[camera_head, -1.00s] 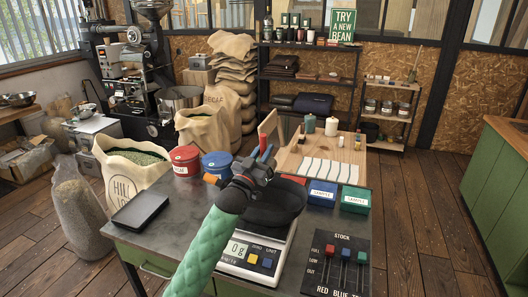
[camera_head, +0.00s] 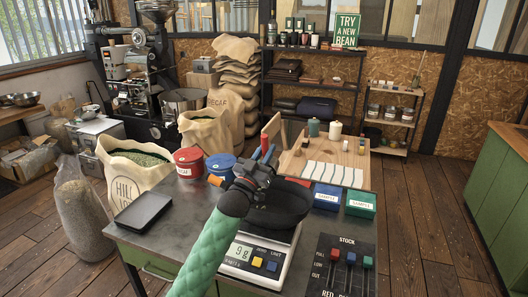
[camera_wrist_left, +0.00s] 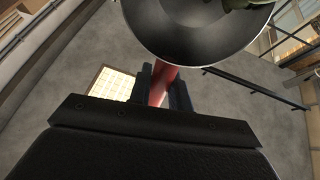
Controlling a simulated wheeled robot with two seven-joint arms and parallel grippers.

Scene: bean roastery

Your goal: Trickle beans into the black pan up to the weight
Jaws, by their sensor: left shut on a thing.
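The black pan (camera_head: 283,211) sits on the white scale (camera_head: 240,266), whose display reads what looks like 9 g. My left gripper (camera_head: 262,168), on a green-sleeved arm, is above the pan's left edge and hides part of it. In the left wrist view the jaws (camera_wrist_left: 165,88) are shut on a red handle (camera_wrist_left: 161,86). A round, dark metal scoop bowl (camera_wrist_left: 195,35) shows past them, with something greenish at its top edge. In the head view the gripper mostly hides the scoop. I cannot see beans in the pan. My right gripper is not in view.
A black tray (camera_head: 143,212), red tub (camera_head: 188,162) and blue tub (camera_head: 220,167) stand left on the grey table. Blue (camera_head: 327,197) and green (camera_head: 360,204) sample boxes stand right of the pan. A stock board (camera_head: 343,268) lies in front. Open bean sack (camera_head: 135,166) at left.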

